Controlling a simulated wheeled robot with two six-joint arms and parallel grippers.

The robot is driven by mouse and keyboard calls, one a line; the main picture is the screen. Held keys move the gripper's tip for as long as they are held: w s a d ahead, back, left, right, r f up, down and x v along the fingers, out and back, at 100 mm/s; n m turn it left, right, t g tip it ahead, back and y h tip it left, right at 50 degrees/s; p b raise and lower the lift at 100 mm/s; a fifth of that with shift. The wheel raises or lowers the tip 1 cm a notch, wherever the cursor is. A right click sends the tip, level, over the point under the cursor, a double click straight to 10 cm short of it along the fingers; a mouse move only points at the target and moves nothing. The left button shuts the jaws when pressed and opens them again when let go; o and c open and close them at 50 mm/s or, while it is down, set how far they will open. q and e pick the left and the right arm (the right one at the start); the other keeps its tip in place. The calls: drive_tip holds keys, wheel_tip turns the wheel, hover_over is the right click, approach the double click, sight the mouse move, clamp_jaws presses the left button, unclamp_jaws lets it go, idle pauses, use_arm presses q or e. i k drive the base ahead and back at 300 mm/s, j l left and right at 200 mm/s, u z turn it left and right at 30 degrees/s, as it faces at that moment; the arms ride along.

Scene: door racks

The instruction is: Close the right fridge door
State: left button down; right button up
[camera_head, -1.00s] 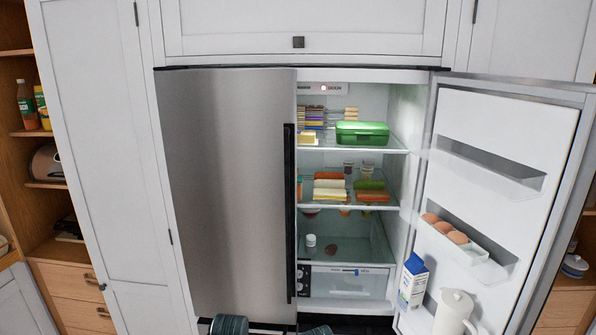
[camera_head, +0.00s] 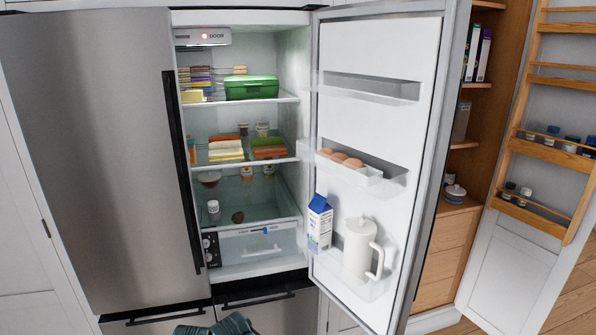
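The right fridge door (camera_head: 375,130) stands wide open, swung out to the right with its inner side facing me. Its shelves hold eggs (camera_head: 341,159), a blue and white carton (camera_head: 319,222) and a white pitcher (camera_head: 360,250). The open fridge compartment (camera_head: 262,205) shows lit shelves with food. The left fridge door (camera_head: 95,150) is shut. A dark teal and black part of my own body shows at the bottom edge. I cannot see the fingers of either gripper.
An open wooden cabinet (camera_head: 462,250) stands to the right behind the fridge door. Its own door with wooden racks (camera_head: 545,150) is swung open at the far right. Wooden floor (camera_head: 570,305) shows at the lower right.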

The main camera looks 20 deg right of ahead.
sight(386, 84)
drive_tip(key=l+u, duration=0.1)
drive_tip(key=l, duration=0.45)
drive_tip(key=l+u, duration=0.1)
drive_tip(key=l, duration=0.45)
drive_tip(key=k+l+u, duration=0.1)
drive_tip(key=l, duration=0.4)
drive_tip(key=k+l+u, duration=0.1)
drive_tip(key=l, duration=0.45)
drive_tip(key=k+l+u, duration=0.15)
drive_tip(key=l, duration=0.35)
drive_tip(key=k+l+u, duration=0.1)
drive_tip(key=l, duration=0.45)
drive_tip(key=k+l+u, duration=0.1)
drive_tip(key=l, duration=0.4)
drive_tip(key=k+l+u, duration=0.1)
drive_tip(key=l, duration=0.4)
drive_tip(key=k, duration=0.1)
